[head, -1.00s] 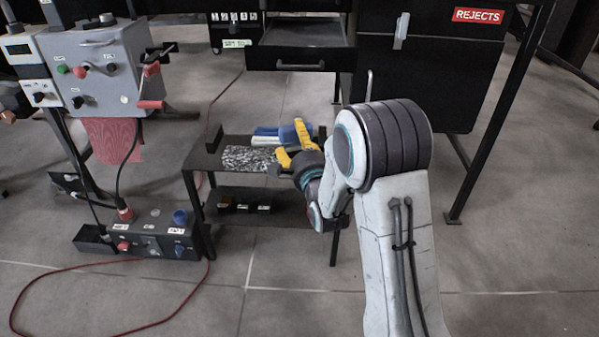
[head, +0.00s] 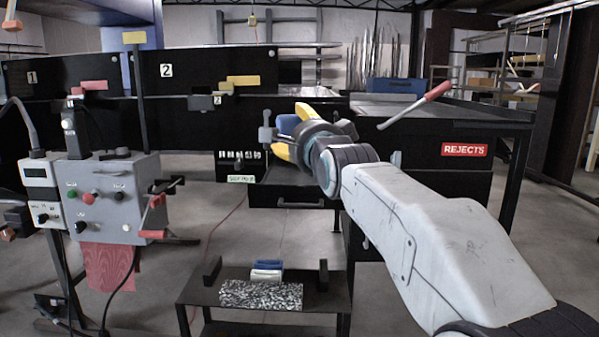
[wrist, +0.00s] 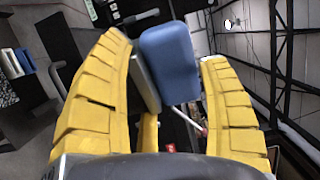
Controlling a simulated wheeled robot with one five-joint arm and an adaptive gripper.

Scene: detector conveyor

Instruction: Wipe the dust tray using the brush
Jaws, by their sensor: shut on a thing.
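My gripper (head: 288,130) is raised in front of the dark cabinets, its yellow fingers shut on a blue block-shaped thing, which I take for the brush (head: 287,122). In the wrist view the brush (wrist: 170,62) sits between the two yellow fingers, with a pale grey side to its left. Its bristles cannot be made out. A black open drawer-like tray (head: 296,203) with a handle, likely the dust tray, sticks out under the cabinet, below and behind my gripper. My gripper and arm partly cover it, and its inside is mostly hidden.
A low black table (head: 200,291) holds a speckled pad (head: 260,294) and blue-and-white items (head: 266,267). A grey control box (head: 105,200) stands left. A red-handled lever (head: 430,98) juts out right of my gripper, near the REJECTS bin (head: 430,165). Floor between table and cabinet is clear.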

